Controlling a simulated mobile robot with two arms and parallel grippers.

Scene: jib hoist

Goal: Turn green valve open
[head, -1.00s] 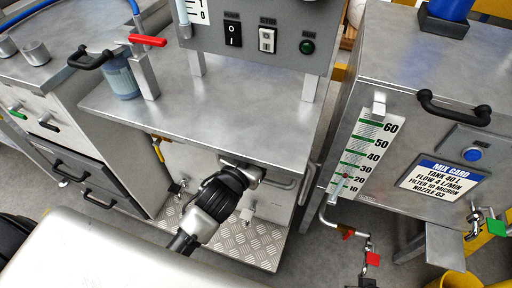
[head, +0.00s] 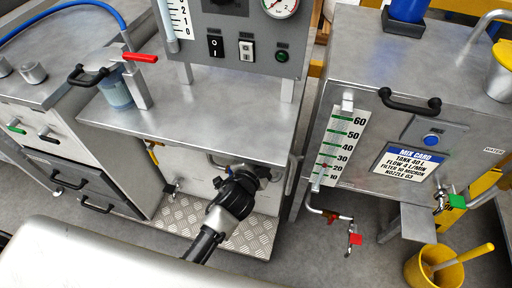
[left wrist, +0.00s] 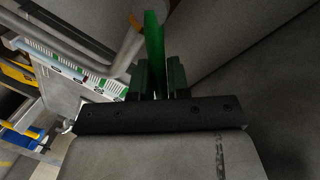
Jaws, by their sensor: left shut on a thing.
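A green flat valve handle (left wrist: 154,38) stands between the fingers of my left gripper (left wrist: 157,75) in the left wrist view, on a round grey pipe end. The gripper is shut on it. In the head view my left arm comes up from the lower left, and its black wrist hides the fingertips and this handle at the front of the middle steel cabinet (head: 200,120). Another green handle (head: 457,201) sits on a tap of the right cabinet, and a small green lever (head: 15,129) on the left cabinet. My right gripper is not in view.
The right tank (head: 310,200) carries a level gauge (head: 340,145) and a mix card. A red-handled tap (head: 354,239) hangs below it, near a yellow bucket (head: 420,265). A red lever (head: 140,57) stands on the middle cabinet. Floor shows between the cabinets.

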